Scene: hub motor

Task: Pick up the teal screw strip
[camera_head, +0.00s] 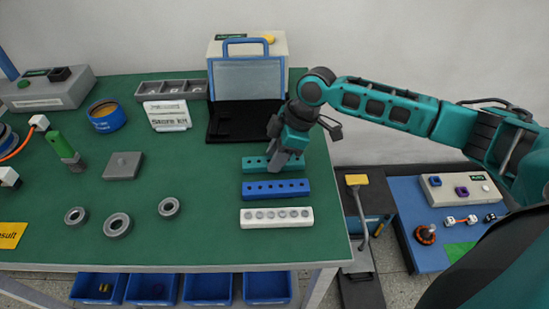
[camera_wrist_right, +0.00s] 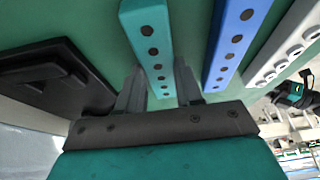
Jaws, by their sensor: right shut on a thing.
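The teal screw strip (camera_head: 256,163) lies at the right of the green table, behind a blue strip and a white strip. In the right wrist view the teal strip (camera_wrist_right: 151,45) runs between the two fingers of my right gripper (camera_wrist_right: 160,90), which is shut on it. In the head view my right gripper (camera_head: 284,160) comes down over the strip and hides its middle. I cannot tell whether the strip is lifted off the table. My left gripper is not in view.
The blue strip (camera_head: 276,189) and white strip (camera_head: 277,217) lie close in front. A black tray with a clear-windowed lid (camera_head: 246,80) stands behind. Several grey rings, including one (camera_head: 117,225), and a grey block (camera_head: 123,166) lie to the left.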

